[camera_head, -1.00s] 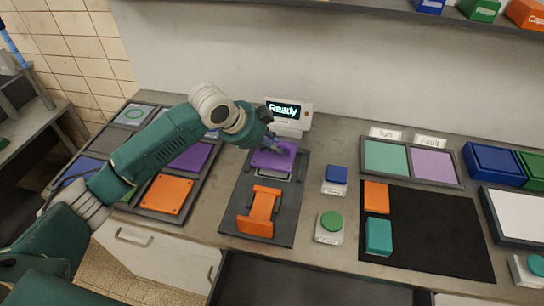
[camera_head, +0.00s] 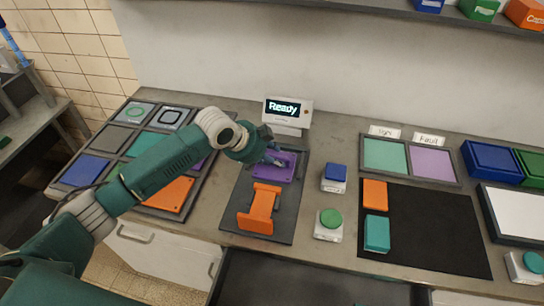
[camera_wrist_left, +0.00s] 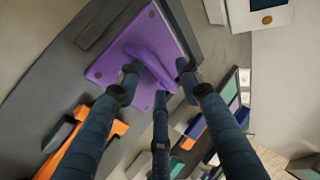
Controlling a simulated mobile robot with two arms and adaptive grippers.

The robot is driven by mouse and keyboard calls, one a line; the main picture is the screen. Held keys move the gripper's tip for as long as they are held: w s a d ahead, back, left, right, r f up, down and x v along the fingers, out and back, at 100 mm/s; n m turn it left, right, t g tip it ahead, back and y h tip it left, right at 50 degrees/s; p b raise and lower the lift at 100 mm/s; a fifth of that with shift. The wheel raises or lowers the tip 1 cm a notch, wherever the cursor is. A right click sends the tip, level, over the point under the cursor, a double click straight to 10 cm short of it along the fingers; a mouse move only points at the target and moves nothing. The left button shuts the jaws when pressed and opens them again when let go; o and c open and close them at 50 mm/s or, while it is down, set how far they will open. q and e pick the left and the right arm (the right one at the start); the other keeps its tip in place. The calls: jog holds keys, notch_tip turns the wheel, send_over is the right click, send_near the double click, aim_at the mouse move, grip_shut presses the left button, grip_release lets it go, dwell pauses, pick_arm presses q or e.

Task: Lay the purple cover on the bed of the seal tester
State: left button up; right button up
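The purple cover (camera_head: 287,172), a flat plate with a raised handle, lies at the far half of the dark seal tester (camera_head: 286,222). In the left wrist view the cover (camera_wrist_left: 110,66) shows its handle among my fingers. My left gripper (camera_head: 275,157) is above the cover, with its fingertips (camera_wrist_left: 160,76) on either side of the handle, seemingly closed on it. The bed is hidden under the cover; whether the cover fully rests on it is hard to tell. The orange clamp (camera_head: 261,207) is in front of the cover. My right gripper is out of view.
A "Ready" display (camera_head: 284,108) stands behind the tester. A blue button (camera_head: 336,172) and a green button (camera_head: 330,217) are at its right. A tray of coloured plates (camera_head: 85,170) lies left, a black mat (camera_head: 435,235) right.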

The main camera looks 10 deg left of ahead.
pick_arm(q)
jog(key=b+v, duration=0.1)
jog(key=v, duration=1.1)
jog(key=shift+b, duration=0.3)
